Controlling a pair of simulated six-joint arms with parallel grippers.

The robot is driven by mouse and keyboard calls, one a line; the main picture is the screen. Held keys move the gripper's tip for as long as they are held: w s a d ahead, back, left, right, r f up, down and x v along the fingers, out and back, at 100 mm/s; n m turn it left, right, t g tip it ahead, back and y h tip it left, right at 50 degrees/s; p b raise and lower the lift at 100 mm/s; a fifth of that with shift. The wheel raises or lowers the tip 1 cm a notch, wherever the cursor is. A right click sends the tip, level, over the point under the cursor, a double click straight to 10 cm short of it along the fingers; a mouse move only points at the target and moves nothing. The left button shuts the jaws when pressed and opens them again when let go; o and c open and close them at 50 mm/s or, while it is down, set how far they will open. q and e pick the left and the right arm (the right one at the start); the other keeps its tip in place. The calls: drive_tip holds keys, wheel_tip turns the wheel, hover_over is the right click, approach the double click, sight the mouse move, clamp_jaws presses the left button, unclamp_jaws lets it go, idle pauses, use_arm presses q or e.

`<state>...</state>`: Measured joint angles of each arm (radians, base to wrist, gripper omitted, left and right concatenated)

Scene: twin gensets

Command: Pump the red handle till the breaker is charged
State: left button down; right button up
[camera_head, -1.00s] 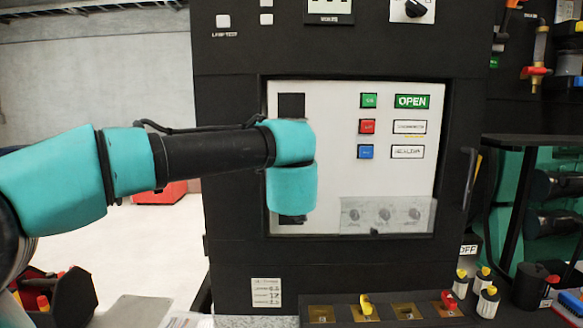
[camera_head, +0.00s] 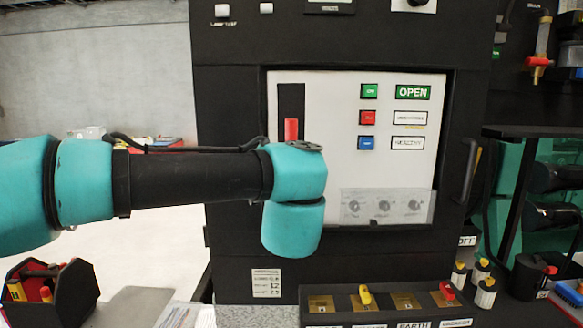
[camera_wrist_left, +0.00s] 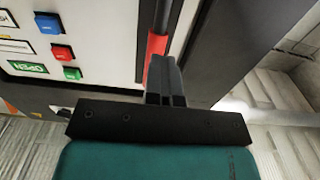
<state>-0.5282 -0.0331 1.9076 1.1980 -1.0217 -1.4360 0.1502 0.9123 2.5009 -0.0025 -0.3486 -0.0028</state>
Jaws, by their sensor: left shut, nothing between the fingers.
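The red handle (camera_head: 291,129) shows in the head view in the dark vertical slot (camera_head: 291,98) at the left of the white breaker panel (camera_head: 330,110), just above my left wrist. In the left wrist view the red handle (camera_wrist_left: 157,44) is partly hidden behind my left gripper (camera_wrist_left: 165,62). Its fingers are together with nothing between them, close to the handle; whether they touch it I cannot tell. In the head view my wrist hides the fingers and the lower slot. A green OPEN window (camera_head: 412,92) sits above two white windows. My right gripper is not in view.
Green (camera_head: 369,91), red (camera_head: 368,117) and blue (camera_head: 367,143) buttons are on the panel. A clear cover (camera_head: 387,207) is over knobs below. A ledge with yellow and red switches (camera_head: 390,302) juts out underneath. An open toolbox (camera_head: 45,290) stands lower left.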

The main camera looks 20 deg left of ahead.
use_arm(q)
drive_tip(key=shift+s+d+f, duration=0.3)
drive_tip(key=shift+s+f, duration=0.25)
drive_tip(key=shift+s, duration=0.2)
drive_tip(key=s+d+f, duration=0.5)
drive_tip(key=s+f, duration=0.5)
drive_tip(key=s, duration=0.2)
drive_tip(key=shift+s+d+f, duration=0.15)
drive_tip(key=shift+d, duration=0.15)
drive_tip(key=s+d+f, duration=0.4)
drive_tip(key=s+f, duration=0.1)
drive_tip(key=s, duration=0.4)
drive_tip(key=shift+f, duration=0.2)
drive_tip(key=shift+s+d, duration=0.1)
drive_tip(key=shift+s+d+f, duration=0.15)
drive_tip(key=shift+s+d, duration=0.05)
drive_tip(key=shift+s, duration=0.25)
